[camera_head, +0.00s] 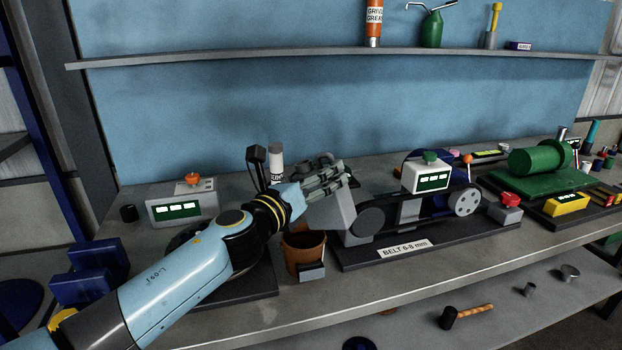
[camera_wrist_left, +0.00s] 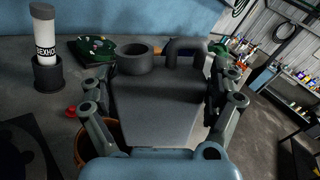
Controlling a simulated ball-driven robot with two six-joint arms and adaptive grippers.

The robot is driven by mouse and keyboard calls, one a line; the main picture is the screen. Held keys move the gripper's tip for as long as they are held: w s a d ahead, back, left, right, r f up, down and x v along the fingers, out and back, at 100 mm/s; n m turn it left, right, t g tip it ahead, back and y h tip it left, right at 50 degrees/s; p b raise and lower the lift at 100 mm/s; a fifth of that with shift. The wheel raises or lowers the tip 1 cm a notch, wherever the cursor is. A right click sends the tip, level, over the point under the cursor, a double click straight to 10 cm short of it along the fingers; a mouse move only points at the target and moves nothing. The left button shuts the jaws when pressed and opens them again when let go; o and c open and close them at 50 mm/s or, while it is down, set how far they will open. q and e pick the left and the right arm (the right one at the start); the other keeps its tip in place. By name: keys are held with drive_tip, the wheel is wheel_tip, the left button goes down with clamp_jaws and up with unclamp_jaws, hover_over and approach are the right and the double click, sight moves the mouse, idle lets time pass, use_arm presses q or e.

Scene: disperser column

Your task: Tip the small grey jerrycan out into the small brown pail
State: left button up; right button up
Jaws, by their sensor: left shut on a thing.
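The small grey jerrycan (camera_head: 335,213) is held by my left gripper (camera_head: 326,180), whose fingers close on both sides of it. In the left wrist view the jerrycan (camera_wrist_left: 158,105) fills the space between the fingers (camera_wrist_left: 165,100), with its round neck and curved handle at the far end. In the head view it appears slightly tilted. The small brown pail (camera_head: 305,252) stands on the bench below and left of the jerrycan, partly hidden by my wrist. Part of its rim (camera_wrist_left: 80,150) shows in the left wrist view. The pail's inside is mostly hidden. My right gripper is not in view.
A belt machine (camera_head: 410,225) on a dark base stands right of the pail. A white-and-grey cylinder (camera_head: 276,163) stands behind my wrist. A box with green displays (camera_head: 181,205) is at left. A shelf (camera_head: 330,58) runs above the bench.

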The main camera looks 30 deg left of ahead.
sight(305, 215)
use_arm(q)
drive_tip(key=n+b, duration=0.1)
drive_tip(key=f+n+b, duration=0.1)
drive_tip(key=n, duration=0.1)
drive_tip(key=f+n, duration=0.1)
drive_tip(key=n, duration=0.1)
drive_tip(key=shift+d+b, duration=0.2)
drive_tip(key=shift+b, duration=0.2)
drive_tip(key=shift+f+n+b, duration=0.2)
drive_tip(key=shift+n+b, duration=0.25)
drive_tip(key=shift+n, duration=0.15)
drive_tip(key=shift+a+f+n+b, duration=0.1)
drive_tip(key=shift+f+n+b, duration=1.1)
drive_tip(key=shift+n+b, duration=0.4)
drive_tip(key=shift+a+f+n+b, duration=0.2)
drive_tip(key=shift+f+n+b, duration=1.2)
drive_tip(key=shift+b, duration=0.4)
drive_tip(key=shift+a+f+n+y+b, duration=0.15)
drive_tip(key=shift+f+n+b, duration=0.25)
drive_tip(key=shift+n+b, duration=0.25)
drive_tip(key=shift+a+f+n+y+b, duration=0.15)
drive_tip(key=shift+f+n+b, duration=0.2)
drive_tip(key=shift+n+b, duration=0.25)
drive_tip(key=shift+s+a+r+n+b, duration=0.1)
drive_tip(key=shift+a+r+n+b, duration=0.1)
drive_tip(key=shift+n, duration=0.45)
drive_tip(key=shift+a+r+n+b, duration=0.1)
drive_tip(key=shift+n+b, duration=0.1)
drive_tip(key=shift+n, duration=0.4)
